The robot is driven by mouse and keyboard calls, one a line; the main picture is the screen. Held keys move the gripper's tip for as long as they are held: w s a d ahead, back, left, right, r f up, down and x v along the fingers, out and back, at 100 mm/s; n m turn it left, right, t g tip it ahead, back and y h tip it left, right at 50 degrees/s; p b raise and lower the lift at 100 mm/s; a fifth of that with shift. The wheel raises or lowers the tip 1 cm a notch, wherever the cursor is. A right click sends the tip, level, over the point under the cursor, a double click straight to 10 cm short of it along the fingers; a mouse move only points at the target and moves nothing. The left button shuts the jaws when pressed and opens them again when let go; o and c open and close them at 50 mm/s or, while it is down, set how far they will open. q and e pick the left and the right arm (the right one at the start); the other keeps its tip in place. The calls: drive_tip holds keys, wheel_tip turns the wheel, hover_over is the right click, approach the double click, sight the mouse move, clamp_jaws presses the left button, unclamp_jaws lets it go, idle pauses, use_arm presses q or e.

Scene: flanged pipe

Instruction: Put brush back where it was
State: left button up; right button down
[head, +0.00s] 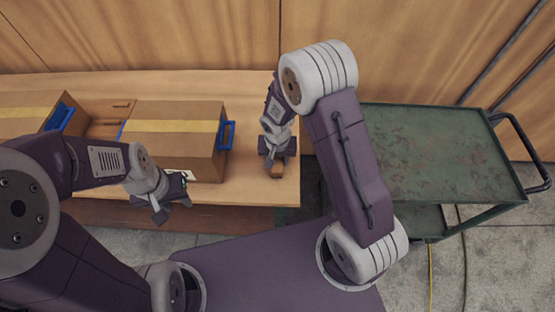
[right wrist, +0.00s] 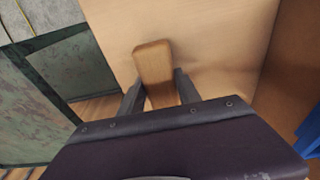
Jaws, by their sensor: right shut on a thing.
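The brush shows as a brown wooden block or handle (head: 277,171) near the front right edge of the wooden bench (head: 262,100). My right gripper (head: 277,163) is shut on it, pointing down. In the right wrist view the wooden piece (right wrist: 153,62) sticks out between the two dark fingers (right wrist: 160,95), above or on the pale bench top. Bristles are not visible, and I cannot tell if the brush touches the bench. My left gripper (head: 165,208) hangs in front of the cardboard box; its finger gap is unclear.
Another box (head: 25,115) is at the far left. A green metal cart (head: 435,150) stands right of the bench. The bench's back right part is clear.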

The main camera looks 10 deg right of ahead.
drive_tip(key=shift+w+f, duration=0.1)
drive_tip(key=shift+f, duration=0.05)
drive_tip(key=shift+f, duration=0.15)
drive_tip(key=c, duration=0.9)
unclamp_jaws()
drive_tip(key=shift+o, duration=0.2)
